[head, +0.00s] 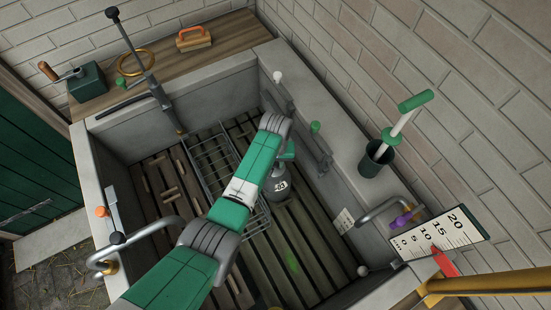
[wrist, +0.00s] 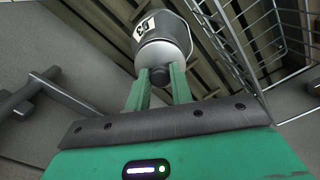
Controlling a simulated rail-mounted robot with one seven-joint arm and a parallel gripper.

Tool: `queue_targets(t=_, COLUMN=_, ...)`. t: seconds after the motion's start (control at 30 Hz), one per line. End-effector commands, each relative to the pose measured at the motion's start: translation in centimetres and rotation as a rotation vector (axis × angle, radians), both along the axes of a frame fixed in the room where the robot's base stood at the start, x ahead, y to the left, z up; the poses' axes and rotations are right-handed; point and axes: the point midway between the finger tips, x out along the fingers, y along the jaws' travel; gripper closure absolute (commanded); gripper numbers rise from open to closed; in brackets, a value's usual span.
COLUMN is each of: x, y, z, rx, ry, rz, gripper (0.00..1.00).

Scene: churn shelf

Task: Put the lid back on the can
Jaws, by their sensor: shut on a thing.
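A dark grey can (head: 277,195) with a white number label stands on the slatted floor of the trough, right of the wire rack. In the wrist view the can (wrist: 162,27) shows its label and a thin wire handle beyond my fingers. My gripper (wrist: 160,76) is shut on a dark round knob between its two green fingertips. The knob sits at the middle of a pale grey lid (wrist: 163,52), in line with the can. I cannot tell whether the lid touches the can's rim.
The wire rack (head: 208,150) lies left of the can. The stone trough's right wall (head: 335,140) carries dark fittings close by. A bent metal pipe (head: 385,205) and a green holder (head: 376,158) stand on the right side. The slatted floor in front is mostly clear.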

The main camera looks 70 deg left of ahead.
Motion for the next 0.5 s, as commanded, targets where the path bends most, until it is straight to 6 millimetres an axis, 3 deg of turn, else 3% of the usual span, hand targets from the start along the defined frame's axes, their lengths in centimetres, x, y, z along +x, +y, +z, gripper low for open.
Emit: queue_targets(t=0.5, x=0.00, y=0.01, z=-0.57, rx=0.000, ry=0.000, rz=0.000, gripper=1.00)
